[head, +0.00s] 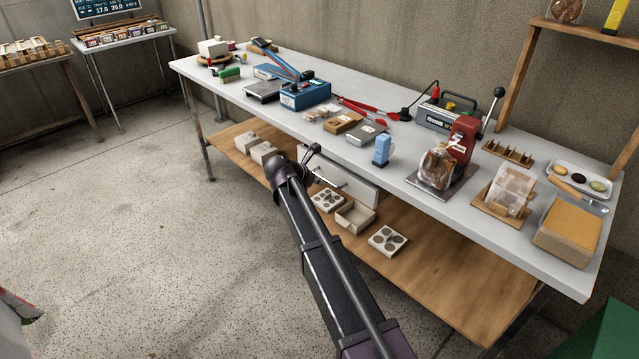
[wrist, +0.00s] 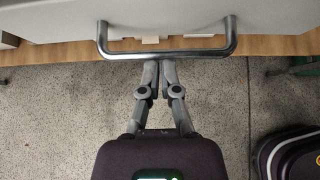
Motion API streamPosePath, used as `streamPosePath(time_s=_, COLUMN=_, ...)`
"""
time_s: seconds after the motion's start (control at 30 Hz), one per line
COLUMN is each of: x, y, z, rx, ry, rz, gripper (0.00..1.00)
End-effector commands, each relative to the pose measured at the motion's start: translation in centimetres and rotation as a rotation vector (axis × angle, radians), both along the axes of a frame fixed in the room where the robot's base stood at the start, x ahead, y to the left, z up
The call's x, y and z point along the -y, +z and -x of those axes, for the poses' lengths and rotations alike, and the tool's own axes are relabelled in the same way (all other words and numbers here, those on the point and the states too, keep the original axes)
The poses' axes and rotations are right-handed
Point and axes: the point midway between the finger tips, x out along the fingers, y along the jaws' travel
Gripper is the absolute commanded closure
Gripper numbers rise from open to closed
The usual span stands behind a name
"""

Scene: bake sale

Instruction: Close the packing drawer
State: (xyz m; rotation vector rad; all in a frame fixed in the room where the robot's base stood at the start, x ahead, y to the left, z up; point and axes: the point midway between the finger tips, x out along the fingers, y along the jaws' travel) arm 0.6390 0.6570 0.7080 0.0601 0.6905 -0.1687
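The packing drawer (head: 352,188) hangs under the long table, its pale front facing me. How far it stands open is hard to tell because my arm covers part of it. In the wrist view the drawer front (wrist: 180,18) fills the top edge, with a U-shaped metal handle (wrist: 168,55) across it. My gripper (wrist: 161,66) points at the middle of the handle bar, fingertips together at its near edge. Nothing shows between the fingers; whether they touch the bar is unclear. In the head view my gripper (head: 314,153) is beside the left part of the drawer front.
The long white table (head: 420,185) carries scales, a red sealer (head: 463,140) and baked goods. Its wooden lower shelf (head: 425,225) holds open boxes, including an empty one (head: 355,217). A dark rounded object (wrist: 290,155) shows lower right in the wrist view.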

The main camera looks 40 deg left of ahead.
Motion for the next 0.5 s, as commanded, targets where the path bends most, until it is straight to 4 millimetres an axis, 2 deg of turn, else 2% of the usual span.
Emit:
streamPosePath(time_s=0.17, x=-0.1, y=-0.2, z=0.6, rx=0.002, ry=0.001, rz=0.0, gripper=1.0)
streamPosePath(time_s=0.43, x=-0.5, y=-0.9, z=2.7, rx=0.0, ry=-0.002, rz=0.0, gripper=1.0)
streamPosePath(time_s=0.5, x=-0.6, y=0.0, z=3.4, rx=0.0, ry=-0.002, rz=0.0, gripper=1.0)
